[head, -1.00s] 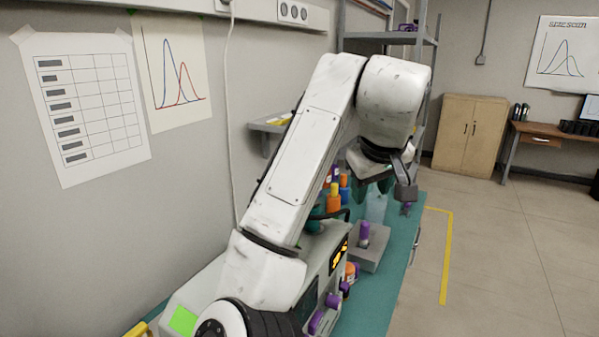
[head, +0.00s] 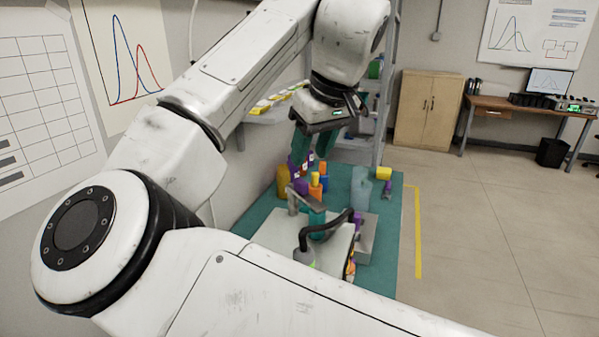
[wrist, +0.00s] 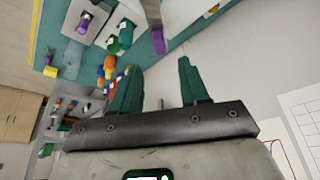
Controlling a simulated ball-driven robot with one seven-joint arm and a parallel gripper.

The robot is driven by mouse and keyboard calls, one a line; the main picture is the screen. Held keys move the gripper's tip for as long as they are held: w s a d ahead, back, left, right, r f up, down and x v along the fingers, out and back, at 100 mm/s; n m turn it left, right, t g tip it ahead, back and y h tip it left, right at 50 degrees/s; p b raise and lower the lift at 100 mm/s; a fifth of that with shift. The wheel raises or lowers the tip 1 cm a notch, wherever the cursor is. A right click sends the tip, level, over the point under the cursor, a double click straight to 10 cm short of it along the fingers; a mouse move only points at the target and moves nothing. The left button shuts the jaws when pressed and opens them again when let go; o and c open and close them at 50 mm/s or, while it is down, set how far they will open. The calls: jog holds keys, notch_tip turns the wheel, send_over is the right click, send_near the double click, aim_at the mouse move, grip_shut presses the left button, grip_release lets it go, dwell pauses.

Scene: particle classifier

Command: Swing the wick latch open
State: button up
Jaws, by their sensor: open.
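My gripper (head: 314,150) is open and empty, high above the far end of the teal bench. Its two green fingers point down in the head view, and they are spread apart in the wrist view (wrist: 158,68). The pale machine (head: 282,232) stands on the bench, nearer the camera than my gripper. A grey metal lever (head: 292,202) rises from its top, with a curved black tube beside it. In the wrist view a grey bar (wrist: 152,12) with a purple end (wrist: 158,42) lies beyond the fingertips, apart from them. I cannot tell for certain which part is the wick latch.
Orange, blue and purple bottles (head: 315,185) cluster behind the machine. A clear container (head: 361,190) and a yellow-topped item (head: 384,174) stand right of them. A wall shelf (head: 275,105) is at the left behind my gripper.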

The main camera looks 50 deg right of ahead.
aim_at(301, 180)
jog(key=x, duration=0.7)
jog(key=shift+w+f+p, duration=0.1)
jog(key=shift+p, duration=0.25)
grip_shut()
dwell(0.3)
